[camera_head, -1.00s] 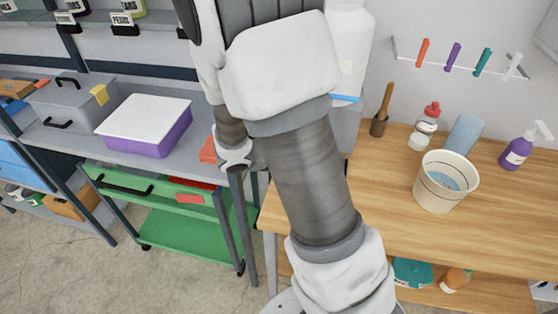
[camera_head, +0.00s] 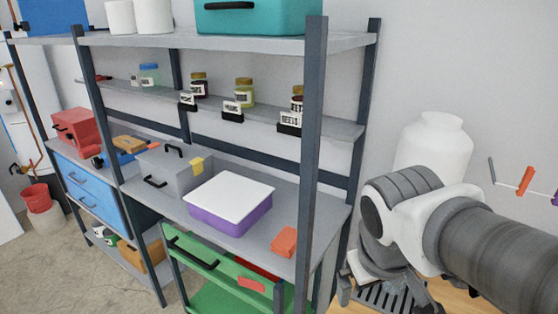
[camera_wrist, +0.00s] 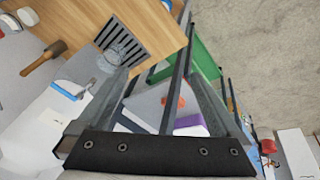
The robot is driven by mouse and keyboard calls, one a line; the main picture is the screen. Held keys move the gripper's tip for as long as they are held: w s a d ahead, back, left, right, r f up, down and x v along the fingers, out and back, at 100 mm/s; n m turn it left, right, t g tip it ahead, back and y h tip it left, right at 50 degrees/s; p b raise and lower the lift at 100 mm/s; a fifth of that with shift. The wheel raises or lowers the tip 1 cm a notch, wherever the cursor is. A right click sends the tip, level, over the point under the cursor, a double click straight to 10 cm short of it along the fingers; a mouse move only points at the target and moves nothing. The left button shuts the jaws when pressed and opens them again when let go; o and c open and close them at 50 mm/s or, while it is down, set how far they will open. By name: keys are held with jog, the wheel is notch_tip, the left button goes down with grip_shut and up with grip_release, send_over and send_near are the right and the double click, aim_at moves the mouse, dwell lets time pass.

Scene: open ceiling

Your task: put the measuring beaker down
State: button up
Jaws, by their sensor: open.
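A clear glass vessel, apparently the measuring beaker (camera_wrist: 109,59), stands on a dark slatted rack (camera_wrist: 126,43) at the wooden bench's edge in the wrist view. Its markings are too small to make out. My gripper (camera_wrist: 160,82) is open, with nothing between its fingers; the beaker lies to the left of the fingers in that view. In the head view my gripper (camera_head: 388,300) hangs low at the right, in front of the slatted rack (camera_head: 372,296), and I cannot make out the beaker there.
A big white jug (camera_head: 433,145) stands behind my arm. A grey shelf unit (camera_head: 312,170) with a purple box (camera_head: 228,220) and an orange block (camera_head: 284,241) is at the left.

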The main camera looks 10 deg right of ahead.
jog(key=a+r, duration=0.1)
jog(key=s+a+r+m+t+y, duration=0.1)
jog(key=a+r+t, duration=0.1)
jog(key=shift+s+a+r+m+y, duration=0.25)
jog(key=shift+s+m+y, duration=0.05)
jog(key=shift+s+y, duration=0.1)
jog(key=shift+w, duration=0.1)
dwell(0.4)
